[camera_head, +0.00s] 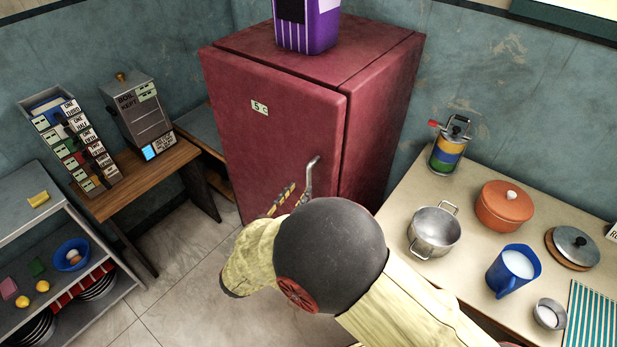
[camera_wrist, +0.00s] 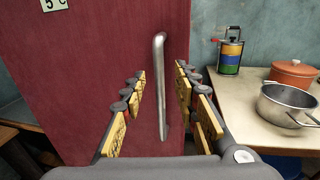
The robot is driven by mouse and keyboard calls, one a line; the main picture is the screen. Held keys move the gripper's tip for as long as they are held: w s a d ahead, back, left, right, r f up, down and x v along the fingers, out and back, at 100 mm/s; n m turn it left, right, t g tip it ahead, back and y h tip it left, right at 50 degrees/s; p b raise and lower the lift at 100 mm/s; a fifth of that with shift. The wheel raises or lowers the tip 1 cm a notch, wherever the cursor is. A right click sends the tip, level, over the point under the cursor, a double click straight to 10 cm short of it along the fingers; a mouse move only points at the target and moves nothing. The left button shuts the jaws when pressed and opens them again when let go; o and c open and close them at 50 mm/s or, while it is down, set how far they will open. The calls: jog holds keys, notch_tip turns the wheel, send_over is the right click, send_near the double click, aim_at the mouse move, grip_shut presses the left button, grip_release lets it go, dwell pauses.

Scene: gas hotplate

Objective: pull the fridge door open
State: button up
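The dark red fridge (camera_head: 385,110) stands against the back wall. Its door (camera_head: 255,130) appears shut and carries a small "5 C" label. A metal bar handle (camera_head: 309,178) runs upright near the door's right edge; it also shows in the wrist view (camera_wrist: 160,85). My gripper (camera_wrist: 161,72) is open, with yellow-padded fingers on the left and right of the handle. A gap shows on both sides, so the fingers appear apart from the bar. In the head view my arm hides the handle's lower part and most of the gripper.
A purple container (camera_head: 308,25) stands on the fridge. To the right, a counter (camera_head: 395,205) holds a steel pot (camera_head: 434,232), an orange pot (camera_head: 503,208) and a blue jug (camera_head: 513,270). A wooden table (camera_head: 140,185) and shelves stand left. Bare floor (camera_head: 185,295) lies before the door.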

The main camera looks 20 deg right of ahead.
aim_at(307, 179)
jog(key=b+x, duration=0.2)
jog(key=x, duration=0.4)
jog(key=shift+w+d+f, duration=0.1)
jog(key=shift+w+f, duration=0.05)
jog(key=shift+w, duration=0.1)
jog(key=shift+w+d, duration=0.4)
jog(key=shift+w, duration=0.05)
jog(key=c, duration=0.3)
jog(key=c, duration=0.4)
grip_shut()
